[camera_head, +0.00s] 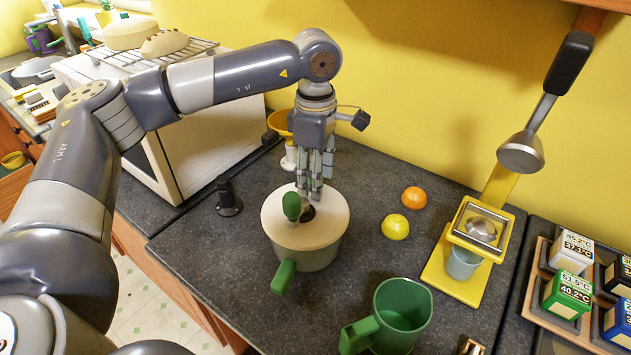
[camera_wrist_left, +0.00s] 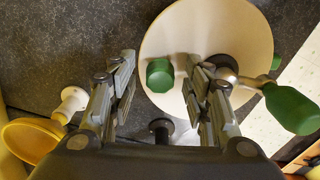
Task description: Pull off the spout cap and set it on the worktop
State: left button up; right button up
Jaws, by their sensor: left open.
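A pot (camera_head: 305,258) with a flat cream lid (camera_head: 275,228) stands on the dark worktop (camera_head: 270,325), with a green side handle (camera_head: 284,277). A green egg-shaped knob (camera_head: 292,206) sticks up over the lid; it shows large in the wrist view (camera_wrist_left: 290,108). A small faceted green piece, which looks like the spout cap (camera_wrist_left: 159,75), shows against the lid's left part in the wrist view. I cannot pick it out in the head view. My left gripper (camera_head: 314,190) points down over the lid, open, its fingers (camera_wrist_left: 158,85) on either side of the cap, holding nothing.
A green jug (camera_head: 402,310) stands in front right. A lemon (camera_head: 395,227) and an orange (camera_head: 414,198) lie right of the pot, a yellow press (camera_head: 440,275) beyond. A black tamper-like piece (camera_head: 229,200) stands left, a yellow funnel (camera_head: 277,122) behind. Bare worktop shows at front left.

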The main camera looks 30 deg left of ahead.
dwell(0.8)
pick_arm(q)
grip_shut()
